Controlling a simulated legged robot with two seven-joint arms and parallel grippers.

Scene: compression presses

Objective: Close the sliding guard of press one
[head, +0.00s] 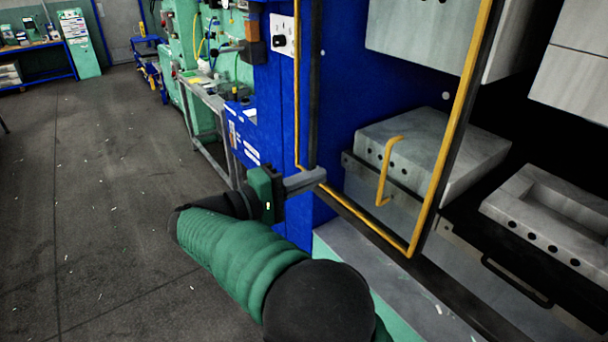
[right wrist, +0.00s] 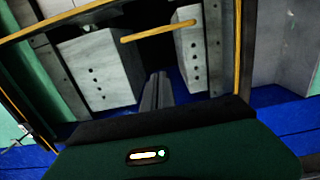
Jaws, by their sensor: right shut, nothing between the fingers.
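The sliding guard (head: 456,130) of the blue press is a dark frame with yellow edging, and the grey press blocks show through it. Its yellow bar handle (head: 386,172) is on the panel, and it also crosses the upper middle of the right wrist view (right wrist: 158,31). My right gripper (head: 308,179) is shut and empty, with its grey fingers by the lower left corner of the guard, left of the handle. In the right wrist view the fingers (right wrist: 157,92) point towards the handle, apart from it. I cannot tell whether they touch the frame. My left gripper is not in view.
A blue press column (head: 275,120) with a control knob panel (head: 284,34) stands left of the guard. A grey ledge (head: 365,265) runs below it. Green machines and a bench (head: 205,95) stand behind. The floor at left is clear.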

